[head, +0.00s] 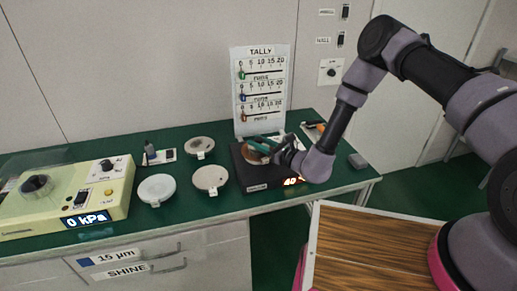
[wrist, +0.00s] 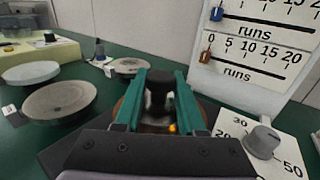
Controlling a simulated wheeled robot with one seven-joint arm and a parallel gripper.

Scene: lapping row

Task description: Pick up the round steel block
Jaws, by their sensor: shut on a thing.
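My gripper (head: 262,144) is over the black lapping machine (head: 243,181) at the middle of the bench. In the wrist view its two teal fingers (wrist: 160,98) are shut on a dark round block (wrist: 159,88) with a knob-like top. The block stands upright between the fingers, over the machine's brownish plate (head: 252,157). In the head view the fingers and wrist mostly hide the block. I cannot tell whether its underside touches the plate.
Several round plates lie left of the machine, including a white one (head: 157,189) and a grey one (head: 210,179). A cream unit (head: 105,193) reading 0 kPa stands at far left. A TALLY board (head: 260,95) rises behind. A dial panel (wrist: 266,140) is close at right.

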